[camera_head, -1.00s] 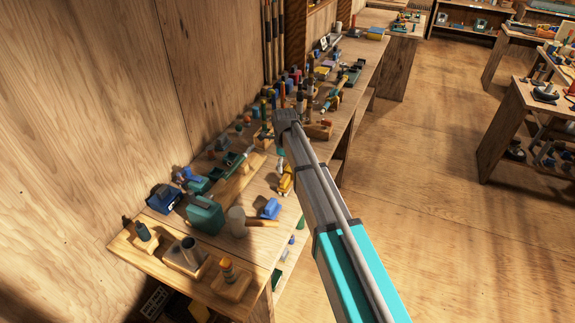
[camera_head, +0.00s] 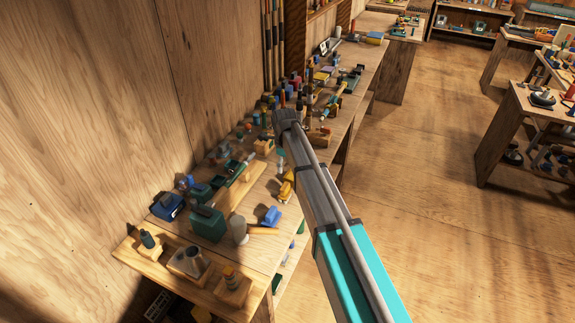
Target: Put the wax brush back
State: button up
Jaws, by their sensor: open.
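I cannot pick out the wax brush with certainty among the small items on the long wooden bench (camera_head: 258,252). A pale, rounded piece (camera_head: 239,230) with a wooden handle (camera_head: 263,231) lies near the bench's close end; I cannot tell what it is. My arm reaches up from the lower right over the bench's edge. My gripper is hidden beyond the arm's far end, so its fingers and anything between them do not show.
The floor (camera_head: 420,190) right of the bench is clear.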

dwell(0.4)
jog(key=s+d+n, duration=2.2)
jog(key=s+d, duration=0.2)
jog(key=s, duration=0.1)
jog(key=shift+s, duration=0.3)
